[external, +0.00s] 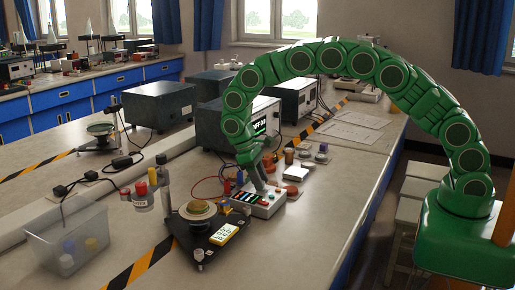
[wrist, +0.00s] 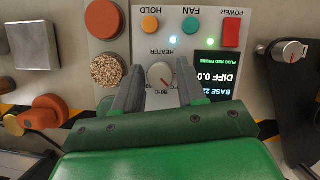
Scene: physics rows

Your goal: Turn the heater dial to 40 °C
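The heater dial (wrist: 160,75) is a small round pale knob with a dark pointer line, under the upside-down word HEATER in the wrist view. In the external view my gripper (external: 258,184) reaches down to the white control box (external: 267,206), and the dial is hidden there. The box's dark display (wrist: 217,75) reads DIFF 0.0, with a partly hidden BASE line below.
Around the dial are a red POWER switch (wrist: 231,33), a teal FAN button (wrist: 191,25) and an orange HOLD button (wrist: 150,24). A black stand with a round plate (external: 199,210), a clear bin (external: 66,236) and a grey instrument (external: 236,124) stand nearby on the bench.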

